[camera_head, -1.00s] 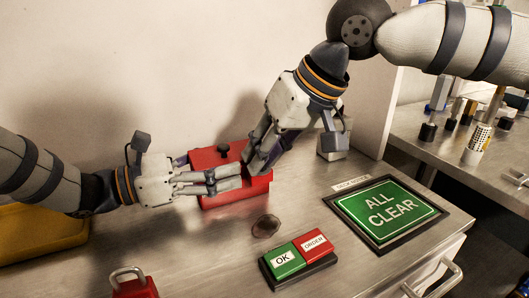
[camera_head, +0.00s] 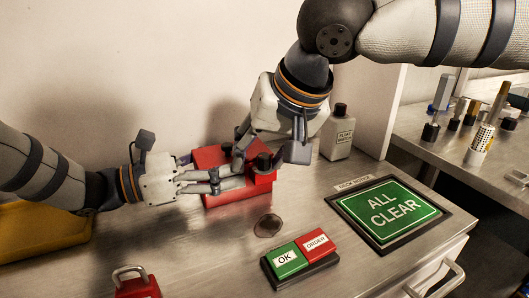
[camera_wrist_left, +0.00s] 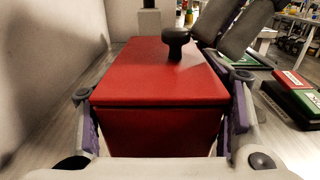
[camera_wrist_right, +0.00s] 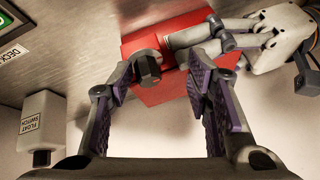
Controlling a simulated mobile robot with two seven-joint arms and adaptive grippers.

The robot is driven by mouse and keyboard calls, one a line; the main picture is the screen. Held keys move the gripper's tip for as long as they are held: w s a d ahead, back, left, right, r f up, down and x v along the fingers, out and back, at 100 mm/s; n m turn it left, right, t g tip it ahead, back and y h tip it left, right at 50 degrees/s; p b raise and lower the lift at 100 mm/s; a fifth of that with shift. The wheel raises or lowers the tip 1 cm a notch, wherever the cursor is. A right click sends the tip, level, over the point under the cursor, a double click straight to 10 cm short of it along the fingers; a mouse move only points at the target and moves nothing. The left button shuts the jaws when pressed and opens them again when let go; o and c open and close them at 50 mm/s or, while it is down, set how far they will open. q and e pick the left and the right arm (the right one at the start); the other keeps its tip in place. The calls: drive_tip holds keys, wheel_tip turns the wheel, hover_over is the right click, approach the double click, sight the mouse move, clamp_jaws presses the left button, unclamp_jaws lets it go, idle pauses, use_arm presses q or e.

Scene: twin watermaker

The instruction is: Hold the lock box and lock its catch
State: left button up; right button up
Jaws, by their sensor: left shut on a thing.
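The red lock box (camera_head: 212,157) sits on the metal bench against the wall. Its black knob-like catch (camera_head: 263,162) stands up from the lid near the right end; it also shows in the left wrist view (camera_wrist_left: 176,44). My left gripper (camera_head: 226,180) is shut on the box, with one finger along each long side in the left wrist view. My right gripper (camera_head: 256,160) is open above the lid. In the right wrist view the catch (camera_wrist_right: 147,68) lies between its spread fingers, closer to the left one; I cannot tell whether they touch.
A float switch bottle (camera_head: 338,135) stands behind right. The ALL CLEAR sign (camera_head: 390,212), OK/ORDER button block (camera_head: 300,255) and a round dark disc (camera_head: 267,226) lie in front. A red padlock (camera_head: 137,287) is at front left, a yellow case (camera_head: 38,232) at left.

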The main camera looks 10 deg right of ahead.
use_arm(q)
drive_tip(key=shift+r, duration=0.1)
use_arm(e)
drive_tip(key=shift+w+d, duration=0.1)
drive_tip(key=shift+d, duration=0.15)
use_arm(q)
drive_tip(key=shift+a, duration=0.1)
drive_tip(key=o, duration=1.6)
use_arm(e)
drive_tip(key=v, duration=0.8)
use_arm(q)
drive_tip(key=shift+a, duration=0.1)
use_arm(e)
drive_tip(key=shift+f, duration=0.1)
